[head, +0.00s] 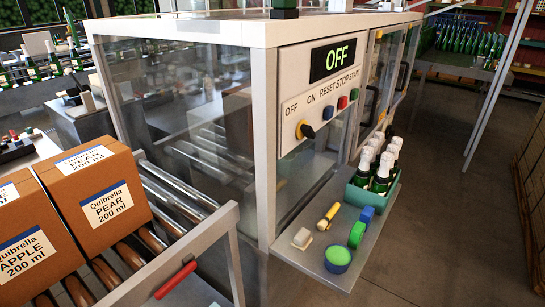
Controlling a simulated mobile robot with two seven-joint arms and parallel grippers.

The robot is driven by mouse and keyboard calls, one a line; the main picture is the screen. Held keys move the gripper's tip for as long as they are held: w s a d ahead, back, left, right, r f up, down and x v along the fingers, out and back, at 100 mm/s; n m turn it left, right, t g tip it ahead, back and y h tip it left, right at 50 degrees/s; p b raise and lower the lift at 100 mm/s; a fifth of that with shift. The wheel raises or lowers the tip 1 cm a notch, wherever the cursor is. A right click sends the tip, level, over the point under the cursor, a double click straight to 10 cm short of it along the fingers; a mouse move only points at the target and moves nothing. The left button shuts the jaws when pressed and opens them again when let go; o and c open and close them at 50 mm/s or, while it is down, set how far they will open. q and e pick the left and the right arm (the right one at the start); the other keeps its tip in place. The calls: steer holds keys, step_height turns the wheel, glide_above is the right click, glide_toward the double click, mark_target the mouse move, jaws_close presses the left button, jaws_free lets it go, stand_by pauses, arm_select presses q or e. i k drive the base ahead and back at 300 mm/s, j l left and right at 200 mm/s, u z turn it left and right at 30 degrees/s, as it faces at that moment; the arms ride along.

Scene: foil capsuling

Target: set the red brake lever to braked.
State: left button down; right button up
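The red brake lever (175,279) is at the lower left of the head view, on the grey side rail (205,235) of a roller conveyor. It is a slim red bar lying roughly along the rail, its right end higher than its left. No braked or released marking can be read beside it. Neither of my grippers is in view, and nothing touches the lever.
Cardboard boxes, PEAR (95,195) and APPLE (35,245), stand on the rollers left of the lever. A glass-walled machine (190,100) with an OFF display (332,60) stands behind. A shelf (318,250) holds a green crate of bottles (368,200) and small items. Floor (440,220) is clear at right.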

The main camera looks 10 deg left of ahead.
mark_target(190, 263)
steer(key=u, duration=1.1)
